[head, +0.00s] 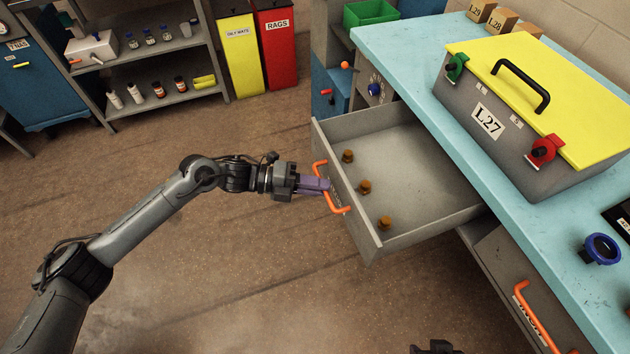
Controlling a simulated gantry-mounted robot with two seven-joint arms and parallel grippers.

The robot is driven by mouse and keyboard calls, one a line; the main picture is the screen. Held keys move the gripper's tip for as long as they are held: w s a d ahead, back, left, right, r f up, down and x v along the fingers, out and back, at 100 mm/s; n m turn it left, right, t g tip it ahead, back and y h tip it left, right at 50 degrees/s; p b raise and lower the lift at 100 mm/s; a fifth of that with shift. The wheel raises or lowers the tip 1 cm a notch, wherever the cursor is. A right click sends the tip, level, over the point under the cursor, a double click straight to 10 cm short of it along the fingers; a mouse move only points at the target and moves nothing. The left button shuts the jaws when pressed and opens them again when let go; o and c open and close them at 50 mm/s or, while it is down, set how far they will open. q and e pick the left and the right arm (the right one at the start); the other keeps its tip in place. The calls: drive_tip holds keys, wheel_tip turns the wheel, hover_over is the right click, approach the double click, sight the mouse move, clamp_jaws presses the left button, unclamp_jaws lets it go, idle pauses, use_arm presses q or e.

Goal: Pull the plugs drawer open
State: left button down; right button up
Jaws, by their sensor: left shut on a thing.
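The plugs drawer (345,205) stands pulled well out from under the light-blue bench in the head view. Its front carries an orange bar handle (322,172) and a label that is too small and covered to read. Inside lie several small brown plugs (365,187). My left gripper (318,185) reaches in from the left, with its purple fingers shut on the orange handle. At the bottom edge a small dark part, probably of my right gripper (438,347), shows; its fingers cannot be made out.
A grey case with a yellow lid, marked L27 (487,120), sits on the bench (400,50). A blue ring-shaped part (601,249) lies near the bench edge. A lower drawer with an orange handle (535,318) is at the right. Open floor (220,270) lies left of the drawer.

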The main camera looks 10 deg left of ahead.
idle(0.3)
use_arm(q)
drive_tip(key=c, duration=1.2)
unclamp_jaws()
drive_tip(key=shift+a, duration=0.1)
drive_tip(key=p+v, duration=0.2)
drive_tip(key=v, duration=0.8)
drive_tip(key=shift+s+a+r, duration=0.1)
drive_tip(key=shift+a, duration=0.25)
